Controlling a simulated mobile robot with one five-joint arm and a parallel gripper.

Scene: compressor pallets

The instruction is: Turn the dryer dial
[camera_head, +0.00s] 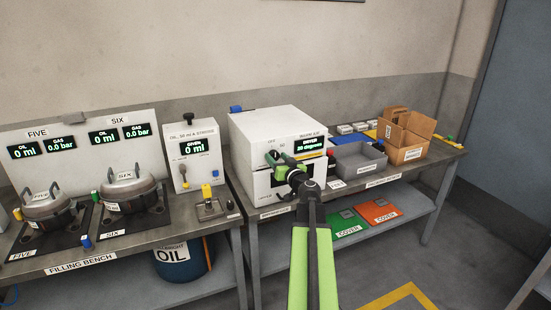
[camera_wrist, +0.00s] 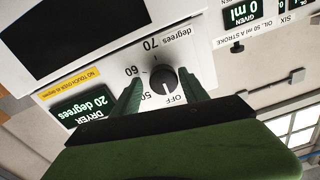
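The dryer (camera_head: 262,128) is a white box on the bench, with a green-lit display (camera_head: 310,147) on its front. In the wrist view, seen upside down, the display (camera_wrist: 82,113) reads 20 degrees. The black round dial (camera_wrist: 163,79) has a white pointer mark on the side of the OFF label. Marks 50, 60 and 70 stand around it. My gripper (camera_head: 285,158) is at the dryer front and hides the dial in the head view. In the wrist view its green fingers (camera_wrist: 162,82) stand apart on either side of the dial, with gaps visible.
A grey tray (camera_head: 350,165) and an open cardboard box (camera_head: 392,147) stand right of the dryer. An oil dispenser (camera_head: 191,155) and two pots, FIVE (camera_head: 45,205) and SIX (camera_head: 128,192), are to the left. Green and orange covers (camera_head: 380,212) lie on the shelf below.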

